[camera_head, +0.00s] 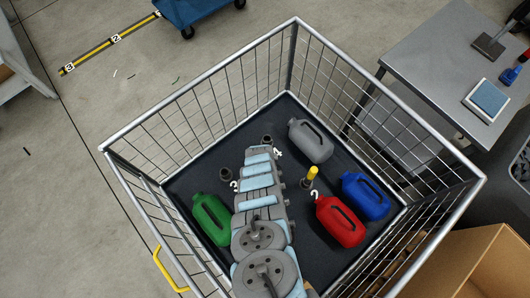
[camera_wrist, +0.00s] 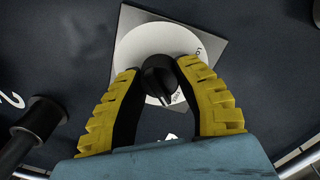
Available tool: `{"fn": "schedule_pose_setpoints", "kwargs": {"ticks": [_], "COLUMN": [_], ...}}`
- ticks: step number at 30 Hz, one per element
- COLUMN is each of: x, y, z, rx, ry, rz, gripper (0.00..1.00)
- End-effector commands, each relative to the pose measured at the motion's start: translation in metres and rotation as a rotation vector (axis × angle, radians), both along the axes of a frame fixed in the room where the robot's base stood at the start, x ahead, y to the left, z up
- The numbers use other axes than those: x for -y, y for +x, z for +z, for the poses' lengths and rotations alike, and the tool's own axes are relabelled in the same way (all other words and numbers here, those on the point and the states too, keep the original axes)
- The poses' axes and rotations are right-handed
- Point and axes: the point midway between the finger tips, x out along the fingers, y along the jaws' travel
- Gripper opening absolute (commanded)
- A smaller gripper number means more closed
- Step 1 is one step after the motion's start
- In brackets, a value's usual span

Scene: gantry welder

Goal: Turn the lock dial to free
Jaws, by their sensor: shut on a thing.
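The lock dial (camera_wrist: 158,72) is a dark round knob on a pale disc (camera_wrist: 150,42), which sits on a square grey plate (camera_wrist: 205,30). The disc carries part of a word starting "Lo" at its right and a small label, seemingly "free", at its lower right. The knob's narrow end appears to point down in the wrist view, near the small label; its exact setting is hard to read. My gripper (camera_wrist: 160,76) has its two yellow-backed fingers shut on the knob from either side. In the head view my arm hides the dial and my gripper.
A wire cage (camera_head: 205,90) surrounds the work area. Inside stand green (camera_head: 211,218), grey (camera_head: 310,141), red (camera_head: 340,220) and blue (camera_head: 364,196) jugs, and a yellow-topped post (camera_head: 312,176). A dark post (camera_wrist: 38,122) stands left of my gripper. A grey table (camera_head: 430,50) is outside.

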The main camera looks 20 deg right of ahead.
Motion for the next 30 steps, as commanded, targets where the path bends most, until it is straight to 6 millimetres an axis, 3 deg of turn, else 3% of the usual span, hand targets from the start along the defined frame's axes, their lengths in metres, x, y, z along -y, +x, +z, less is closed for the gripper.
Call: {"fn": "schedule_pose_setpoints", "kwargs": {"ticks": [7,8,11,30], "x": [0.0001,0.0001,0.0001,0.0018], "y": [0.0004,0.0004,0.0004,0.0004], "z": [-0.0003,-0.0003,-0.0003,0.0068], "rx": [0.002,0.002,0.001,-0.004], "ry": [-0.001,-0.001,0.0,-0.001], "rz": [0.0,0.001,0.001,0.006], "gripper": [0.0,0.37,0.65,0.66]}}
